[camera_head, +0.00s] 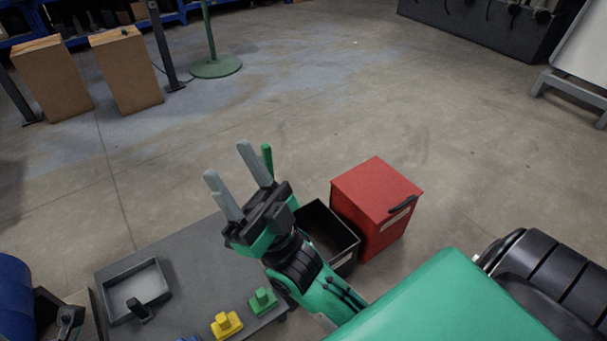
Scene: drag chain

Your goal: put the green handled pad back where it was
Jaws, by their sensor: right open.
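The green handled pad (263,301) sits on the grey table (195,262) near its right front edge, beside the yellow handled pad (226,324). My right gripper (226,160) is raised beyond the pads, with its two grey fingers spread apart and nothing between them. It is apart from the green pad, which lies nearer the bottom of the view.
A grey tray (118,286) with a black item (139,309) is at the table's left. A sliver of blue (188,339) shows at the bottom edge. A black open bin (346,238) and a red box (376,190) stand right of the table. Open floor lies beyond.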

